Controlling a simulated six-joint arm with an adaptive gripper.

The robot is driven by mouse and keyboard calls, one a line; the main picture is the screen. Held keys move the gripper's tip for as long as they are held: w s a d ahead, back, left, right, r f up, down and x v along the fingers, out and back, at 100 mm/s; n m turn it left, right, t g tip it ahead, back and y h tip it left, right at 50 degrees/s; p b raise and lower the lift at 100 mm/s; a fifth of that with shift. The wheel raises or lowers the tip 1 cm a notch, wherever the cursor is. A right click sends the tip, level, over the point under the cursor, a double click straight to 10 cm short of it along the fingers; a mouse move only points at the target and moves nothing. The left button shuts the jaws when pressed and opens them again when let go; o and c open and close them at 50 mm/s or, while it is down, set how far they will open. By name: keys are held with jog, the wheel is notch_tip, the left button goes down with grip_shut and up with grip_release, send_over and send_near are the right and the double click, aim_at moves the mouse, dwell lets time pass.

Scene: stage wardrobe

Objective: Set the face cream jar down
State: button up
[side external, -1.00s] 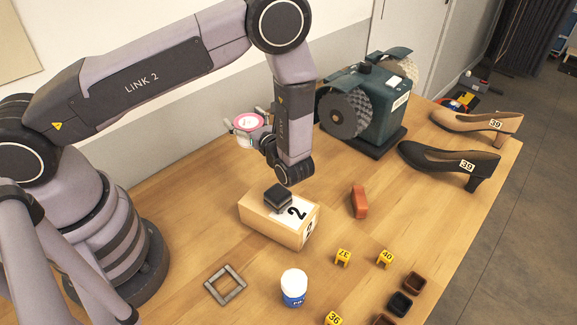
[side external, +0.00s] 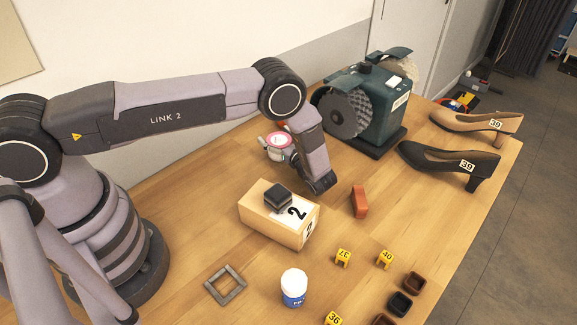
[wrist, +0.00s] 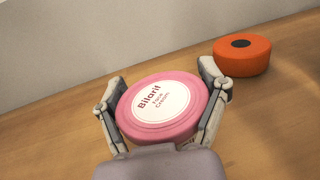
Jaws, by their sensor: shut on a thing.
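The face cream jar (wrist: 163,106) has a pink lid with a white label and sits between the fingers of my gripper (wrist: 161,84), which is shut on it. In the side view the jar (side external: 279,147) shows left of my wrist, behind the wooden box, with its white side below the pink lid. The jar looks upright and low over the bench. I cannot tell whether its base touches the wood. Its underside is hidden.
An orange round tin (wrist: 242,56) with a dark centre stands close behind the jar. The wooden box (side external: 268,225) with a dark block (side external: 278,198) on top stands in front. A green grinding machine (side external: 375,105) stands to the right. Bare bench lies left of the jar.

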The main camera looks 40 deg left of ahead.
jog(key=shift+f, duration=0.1)
jog(key=o, duration=1.2)
jog(key=shift+o, duration=0.2)
